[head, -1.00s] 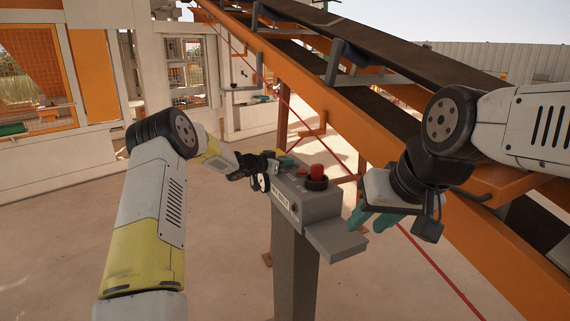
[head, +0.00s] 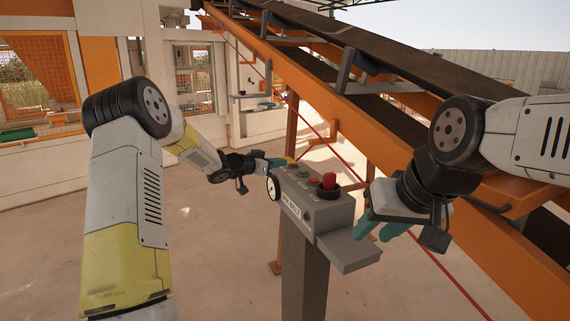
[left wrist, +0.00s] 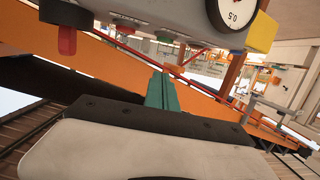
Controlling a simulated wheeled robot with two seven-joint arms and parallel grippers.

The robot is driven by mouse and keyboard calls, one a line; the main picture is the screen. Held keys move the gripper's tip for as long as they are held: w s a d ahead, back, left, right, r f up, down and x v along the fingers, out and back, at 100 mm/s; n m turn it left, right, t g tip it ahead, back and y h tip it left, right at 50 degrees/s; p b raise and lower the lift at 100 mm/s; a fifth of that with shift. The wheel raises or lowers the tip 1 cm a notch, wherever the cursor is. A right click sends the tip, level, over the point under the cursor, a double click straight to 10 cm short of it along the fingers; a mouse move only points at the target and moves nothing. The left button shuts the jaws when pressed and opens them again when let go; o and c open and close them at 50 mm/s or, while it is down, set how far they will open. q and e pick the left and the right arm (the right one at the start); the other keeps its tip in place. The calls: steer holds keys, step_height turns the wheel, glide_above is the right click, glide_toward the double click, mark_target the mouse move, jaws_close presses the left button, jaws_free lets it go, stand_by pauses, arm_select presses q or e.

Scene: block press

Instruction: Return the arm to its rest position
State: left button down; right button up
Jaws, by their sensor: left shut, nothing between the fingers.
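My left gripper (head: 277,163) is shut and empty, its teal fingers just beyond the left end of the grey control box (head: 325,209). In the left wrist view the shut teal fingers (left wrist: 162,92) point toward an orange beam, with the box's underside-up image along the top. My right gripper (head: 380,228) hangs at the right of the box, over its grey side shelf (head: 350,250). Its teal fingers look apart with nothing seen between them.
The box stands on a grey post (head: 303,275) and carries a red mushroom button (head: 329,181), a green button (head: 303,172) and a round gauge (head: 273,188). An orange conveyor frame (head: 350,130) slopes behind. Open floor (head: 215,260) lies at left.

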stand_by(0.4)
arm_select(q)
steer(key=s+a+r+n+t+y, duration=0.25)
steer(key=s+a+r+y, duration=0.3)
steer(key=r, duration=0.35)
steer(key=s+a+r+n+g+y, duration=0.1)
steer(key=s+a+r+n+y, duration=0.15)
steer(key=s, duration=0.25)
steer(key=s+a+r+n+g+y, duration=0.1)
steer(key=s+a+y, duration=0.15)
steer(key=s, duration=0.35)
steer(key=s+f+n+g+h, duration=0.1)
steer(key=s+f+g, duration=0.1)
steer(key=s, duration=1.3)
steer(key=s+d+f+n+g, duration=0.1)
steer(key=s+f+g, duration=0.2)
steer(key=s, duration=1.2)
steer(key=shift+s+d+f+n+h, duration=0.2)
steer(key=shift+f+n+h, duration=0.15)
steer(key=shift+f, duration=0.6)
steer(key=shift+w, duration=0.1)
